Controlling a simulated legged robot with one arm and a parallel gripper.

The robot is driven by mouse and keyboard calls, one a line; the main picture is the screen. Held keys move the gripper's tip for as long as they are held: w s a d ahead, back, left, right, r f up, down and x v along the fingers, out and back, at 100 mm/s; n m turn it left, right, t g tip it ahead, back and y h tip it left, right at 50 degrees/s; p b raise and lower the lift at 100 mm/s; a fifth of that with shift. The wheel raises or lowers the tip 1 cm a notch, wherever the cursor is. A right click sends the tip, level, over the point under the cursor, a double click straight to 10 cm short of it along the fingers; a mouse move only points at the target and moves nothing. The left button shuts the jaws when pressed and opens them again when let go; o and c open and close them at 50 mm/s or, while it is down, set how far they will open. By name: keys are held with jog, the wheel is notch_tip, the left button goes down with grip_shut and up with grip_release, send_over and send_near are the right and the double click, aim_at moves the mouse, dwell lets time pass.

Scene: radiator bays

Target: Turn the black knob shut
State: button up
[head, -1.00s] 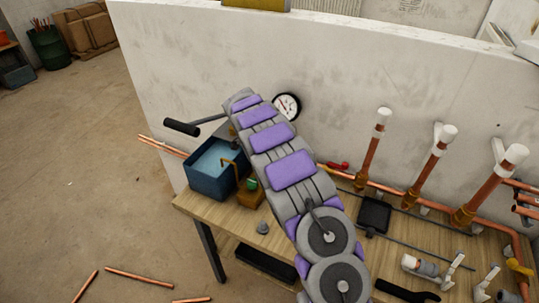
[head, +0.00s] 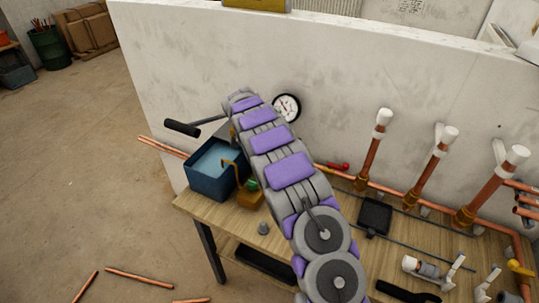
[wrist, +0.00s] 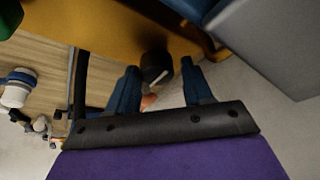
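The black knob (wrist: 155,66), with a pale pointer line on it, sits on the yellow-brass body (wrist: 95,30) in the wrist view. My gripper (wrist: 158,70) has its two blue fingers apart, one on each side of the knob. A gap shows between the knob and the right finger; whether the left finger touches it I cannot tell. In the head view my arm hides the gripper and the black knob. The blue water tank (head: 208,182) of the test pump stands on the bench, with a brass block (head: 250,197) beside it.
A green knob (head: 251,184) sits by the brass block. A pressure gauge (head: 286,108) and a black-gripped lever (head: 182,129) are close to my arm. Copper risers (head: 369,155) stand along the wall to the right. The wooden bench (head: 240,225) holds loose fittings.

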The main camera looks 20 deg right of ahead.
jog(key=shift+o, duration=1)
jog(key=shift+r, duration=0.1)
jog(key=p+v, duration=0.2)
jog(key=v, duration=0.5)
jog(key=shift+a, duration=0.15)
jog(key=shift+r, duration=0.1)
